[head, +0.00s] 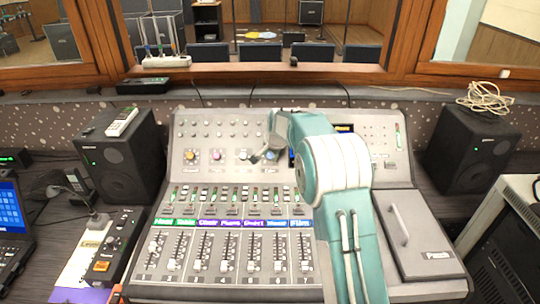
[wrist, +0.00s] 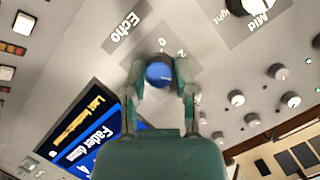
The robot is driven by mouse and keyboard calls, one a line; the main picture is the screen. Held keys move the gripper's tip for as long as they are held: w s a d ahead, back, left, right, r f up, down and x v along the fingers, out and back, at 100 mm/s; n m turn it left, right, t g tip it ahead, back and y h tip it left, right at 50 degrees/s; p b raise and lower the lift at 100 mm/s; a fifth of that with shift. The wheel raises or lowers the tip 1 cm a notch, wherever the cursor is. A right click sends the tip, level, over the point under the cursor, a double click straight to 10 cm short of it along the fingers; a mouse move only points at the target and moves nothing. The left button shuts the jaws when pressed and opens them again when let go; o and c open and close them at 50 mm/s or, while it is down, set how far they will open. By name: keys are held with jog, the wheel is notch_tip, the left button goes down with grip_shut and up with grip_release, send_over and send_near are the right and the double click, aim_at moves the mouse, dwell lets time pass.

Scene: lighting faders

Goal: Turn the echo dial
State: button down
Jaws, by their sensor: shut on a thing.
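The echo dial (wrist: 159,74) is a round blue knob on the grey sloped panel, with the printed "Echo" label (wrist: 122,28) beside it and the figures 0 and 2 close by. My gripper (wrist: 158,82) has one finger on each side of the knob and is shut on it. In the head view my gripper (head: 264,154) reaches the upper panel of the mixing console (head: 180,135), in the row of coloured knobs. My arm and gripper hide most of the dial there.
A lit display (wrist: 82,135) reading "Fader down" is close to the gripper. Several faders (head: 225,255) fill the lower console. Black speakers (head: 120,158) (head: 470,150) flank it.

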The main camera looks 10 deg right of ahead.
jog(key=shift+f+m, duration=0.1)
jog(key=shift+m, duration=0.5)
jog(key=shift+c, duration=2)
grip_release()
jog(key=v, duration=1.2)
jog(key=shift+s+d, duration=0.1)
